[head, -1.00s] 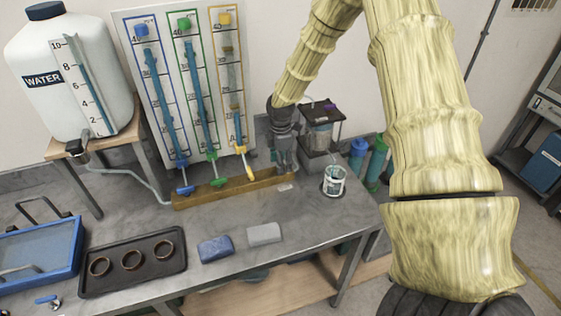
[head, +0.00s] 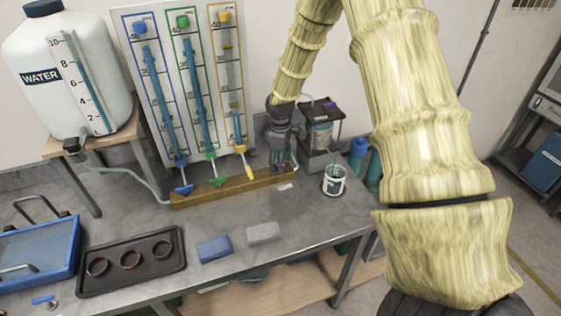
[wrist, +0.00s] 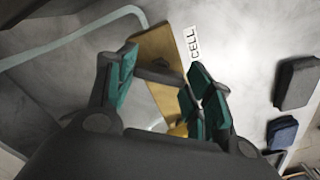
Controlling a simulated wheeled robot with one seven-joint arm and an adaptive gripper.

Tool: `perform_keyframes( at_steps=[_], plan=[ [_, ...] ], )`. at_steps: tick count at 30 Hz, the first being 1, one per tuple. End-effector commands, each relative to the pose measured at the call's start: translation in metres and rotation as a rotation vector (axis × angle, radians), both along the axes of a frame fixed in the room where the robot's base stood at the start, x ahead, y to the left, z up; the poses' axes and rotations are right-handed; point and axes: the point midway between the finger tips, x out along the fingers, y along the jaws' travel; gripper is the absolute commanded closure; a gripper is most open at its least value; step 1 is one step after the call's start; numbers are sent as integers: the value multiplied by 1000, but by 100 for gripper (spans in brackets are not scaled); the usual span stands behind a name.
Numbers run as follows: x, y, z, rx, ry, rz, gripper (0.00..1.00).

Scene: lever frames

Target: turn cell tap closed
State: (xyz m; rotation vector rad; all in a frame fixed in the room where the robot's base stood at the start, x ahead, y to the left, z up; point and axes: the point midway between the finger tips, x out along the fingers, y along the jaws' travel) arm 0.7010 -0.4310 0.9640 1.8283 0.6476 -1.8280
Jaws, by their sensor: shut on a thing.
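My gripper (head: 281,166) is low over the right end of the wooden bar on the bench, just left of the cell unit (head: 320,137). In the wrist view its teal-padded fingers (wrist: 158,95) stand apart with a dark grey bar (wrist: 160,77) spanning between them, which looks like the cell tap's handle. The gripper is shut on it. The white CELL label (wrist: 192,44) lies on the bench beside the bar. In the head view my gripper hides the tap, so its angle is hard to tell there.
A glass beaker (head: 334,181) stands right of my gripper. The yellow tap (head: 245,165) is close on its left, with green and blue taps beyond, below the tube panel. Blue (head: 214,248) and grey (head: 263,232) blocks lie in front. A dark tray (head: 133,262) is left.

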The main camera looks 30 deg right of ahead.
Motion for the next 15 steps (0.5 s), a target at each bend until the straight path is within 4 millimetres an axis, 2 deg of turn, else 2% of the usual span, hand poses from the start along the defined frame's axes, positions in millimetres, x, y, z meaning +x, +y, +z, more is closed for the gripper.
perform_keyframes(
  at_steps=[15],
  plan=[
    [1, 0, 0, -1, -2, -489, 72]
  ],
)
